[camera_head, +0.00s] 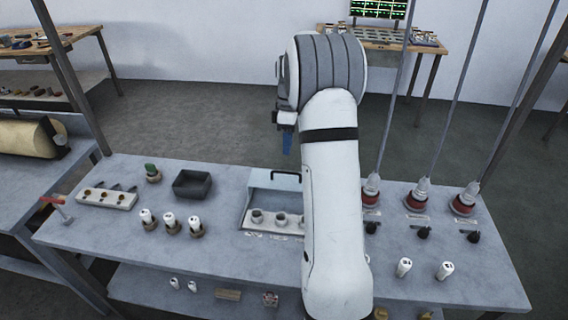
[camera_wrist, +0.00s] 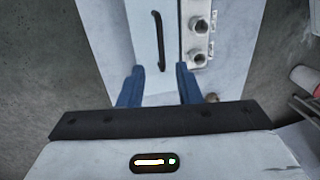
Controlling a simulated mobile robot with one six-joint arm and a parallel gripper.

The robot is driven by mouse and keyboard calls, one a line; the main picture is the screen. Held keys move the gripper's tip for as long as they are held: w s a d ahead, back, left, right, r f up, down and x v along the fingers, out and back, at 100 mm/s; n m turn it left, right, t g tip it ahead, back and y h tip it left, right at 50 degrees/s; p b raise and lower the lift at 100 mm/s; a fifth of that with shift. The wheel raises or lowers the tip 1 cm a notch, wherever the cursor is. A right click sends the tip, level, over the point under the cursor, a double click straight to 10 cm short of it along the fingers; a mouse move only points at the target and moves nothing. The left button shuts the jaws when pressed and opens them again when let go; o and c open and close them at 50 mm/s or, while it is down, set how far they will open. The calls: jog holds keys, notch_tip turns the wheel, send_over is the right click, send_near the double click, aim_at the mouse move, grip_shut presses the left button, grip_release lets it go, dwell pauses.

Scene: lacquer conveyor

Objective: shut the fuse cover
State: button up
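The fuse cover (camera_head: 277,181) is a pale panel standing open at the back of the fuse box, with a black bar handle on its upper part. The sockets (camera_head: 280,219) in front of it are exposed. My arm hides the right side of the box. In the wrist view, the cover (camera_wrist: 142,28) and its black handle (camera_wrist: 158,40) lie ahead of the fingers, with metal sockets (camera_wrist: 199,30) to the right. My gripper (camera_wrist: 158,86) has its blue fingers spread apart with nothing between them. In the head view, my gripper (camera_head: 287,143) is above and behind the cover, apart from it.
A dark grey bin (camera_head: 192,184), a white strip with knobs (camera_head: 106,198) and several white fuses in brown holders (camera_head: 170,222) stand left of the box. Red-based posts (camera_head: 417,196) and black levers (camera_head: 424,232) are to the right.

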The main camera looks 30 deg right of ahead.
jog(key=p, duration=0.1)
send_over(287, 179)
notch_tip(287, 179, down, 8)
jog(key=shift+r, duration=0.25)
jog(key=shift+c, duration=0.4)
grip_shut()
